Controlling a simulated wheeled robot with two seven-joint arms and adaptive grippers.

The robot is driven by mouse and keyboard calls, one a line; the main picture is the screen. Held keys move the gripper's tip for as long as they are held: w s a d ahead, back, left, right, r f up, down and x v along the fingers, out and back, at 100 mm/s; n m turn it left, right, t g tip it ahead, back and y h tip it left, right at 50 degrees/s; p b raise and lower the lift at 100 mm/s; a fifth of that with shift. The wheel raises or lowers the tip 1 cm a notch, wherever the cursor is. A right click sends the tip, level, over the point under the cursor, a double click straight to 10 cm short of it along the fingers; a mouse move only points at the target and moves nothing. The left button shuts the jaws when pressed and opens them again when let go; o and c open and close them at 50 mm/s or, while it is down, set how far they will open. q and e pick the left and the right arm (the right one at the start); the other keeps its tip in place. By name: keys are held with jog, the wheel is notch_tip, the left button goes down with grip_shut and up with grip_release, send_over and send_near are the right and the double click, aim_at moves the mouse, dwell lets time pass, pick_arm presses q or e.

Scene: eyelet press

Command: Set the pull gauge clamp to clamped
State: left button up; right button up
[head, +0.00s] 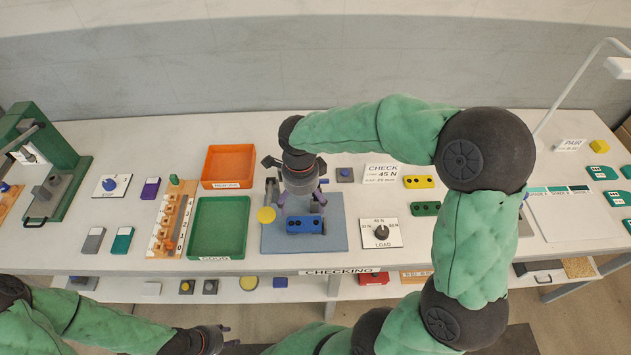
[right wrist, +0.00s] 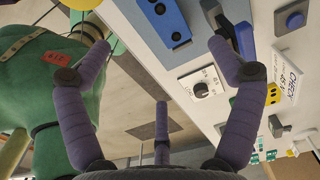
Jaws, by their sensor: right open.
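A blue block (head: 305,225) with dark round spots lies on the grey-blue mat (head: 335,240), in the middle of the table. A yellow disc (head: 266,215) sits at the mat's left edge, by a grey upright part largely hidden behind my gripper. I cannot tell which part is the pull gauge clamp or its setting. My right gripper (head: 302,203) is open over the mat, just behind the blue block. In the right wrist view its spread fingers (right wrist: 160,72) hold nothing, and the blue block (right wrist: 165,22) lies beyond them. My left gripper (head: 222,337) is low, in front of the table; its jaw opening is unclear.
A load dial (head: 381,233) stands right of the mat, with a check card (head: 382,174) behind it. Green (head: 219,228) and orange (head: 228,166) trays lie left. Yellow (head: 419,182) and green (head: 425,208) blocks lie right. My right arm hides some table.

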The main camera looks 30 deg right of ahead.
jog(key=shift+w+d+r, duration=0.1)
jog(key=shift+w+r, duration=0.05)
jog(key=shift+r, duration=0.05)
jog(key=c, duration=0.9)
jog(key=shift+w+d+r+n+p, duration=0.45)
jog(key=shift+w+r+n+p, duration=0.25)
jog(key=shift+n+p, duration=0.15)
grip_shut()
jog(key=w+d+r+n+g+y+p, duration=0.1)
jog(key=w+d+r+n+g+p, duration=0.1)
jog(key=w+d+r+n+p, duration=0.5)
jog(key=shift+w+d+r+n+p, duration=0.15)
jog(key=shift+w+d+n+p, duration=2.5)
jog(key=shift+n, duration=2.1)
jog(key=shift+s+a+p, duration=0.35)
jog(key=shift+a, duration=0.2)
